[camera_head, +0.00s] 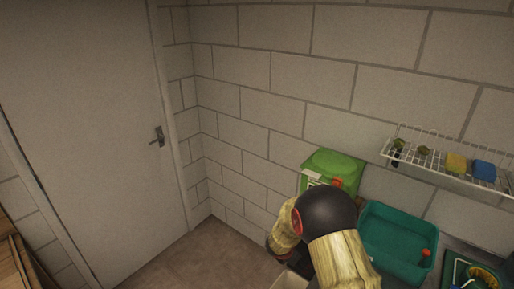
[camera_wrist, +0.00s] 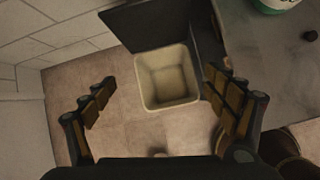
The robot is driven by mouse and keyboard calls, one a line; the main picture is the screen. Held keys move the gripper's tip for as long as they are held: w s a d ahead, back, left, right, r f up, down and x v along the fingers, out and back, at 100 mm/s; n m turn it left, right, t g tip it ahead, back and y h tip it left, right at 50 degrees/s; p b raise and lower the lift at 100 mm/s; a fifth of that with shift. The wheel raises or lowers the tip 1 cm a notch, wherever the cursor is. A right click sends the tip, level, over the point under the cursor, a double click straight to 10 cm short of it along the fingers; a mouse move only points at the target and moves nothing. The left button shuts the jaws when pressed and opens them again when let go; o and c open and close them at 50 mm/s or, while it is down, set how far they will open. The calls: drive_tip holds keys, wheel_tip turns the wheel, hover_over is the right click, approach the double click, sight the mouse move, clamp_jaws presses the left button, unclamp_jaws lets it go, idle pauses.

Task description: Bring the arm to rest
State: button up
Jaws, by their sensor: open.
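My gripper (camera_wrist: 160,105) shows in the wrist view with its two fingers spread wide apart. It is open and nothing is between the fingertips. It points down above a cream, empty-looking bin (camera_wrist: 143,85) that stands lower down, near the floor. In the head view my arm, with a dark round joint and yellowish links, is bent in front of the wall at the lower middle. My fingers cannot be made out there.
A teal tray (camera_head: 372,262) and a green container (camera_head: 335,163) are close beside my arm. A wire shelf (camera_head: 440,165) with small items hangs on the wall at right. A grey surface (camera_wrist: 285,65) lies right of my gripper. A closed door (camera_head: 85,130) and clear floor (camera_head: 190,265) are at left.

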drive_tip(key=s+d+r+m+b, duration=0.1)
drive_tip(key=s+d+r+m, duration=0.25)
drive_tip(key=r, duration=0.55)
drive_tip(key=s+d+r+m+b, duration=0.1)
drive_tip(key=s+d+r+m, duration=0.1)
drive_tip(key=s+r+m, duration=0.45)
drive_tip(key=s+d+r+m+b, duration=0.1)
drive_tip(key=s+d+r+m, duration=0.15)
drive_tip(key=r, duration=0.75)
drive_tip(key=s+a+r+m+y+b, duration=0.1)
drive_tip(key=s+m, duration=0.3)
drive_tip(key=s, duration=0.4)
drive_tip(key=s+a+r+m+y, duration=0.1)
drive_tip(key=s+r+m, duration=0.3)
drive_tip(key=s, duration=0.5)
drive_tip(key=s+a+r+m+y+b, duration=0.1)
drive_tip(key=s+a+r+m+y, duration=0.1)
drive_tip(key=s+m, duration=0.3)
drive_tip(key=s+r, duration=0.1)
drive_tip(key=s, duration=0.3)
drive_tip(key=shift+a+t+b, duration=0.3)
drive_tip(key=shift+w+d+m, duration=0.1)
drive_tip(key=shift+m, duration=0.15)
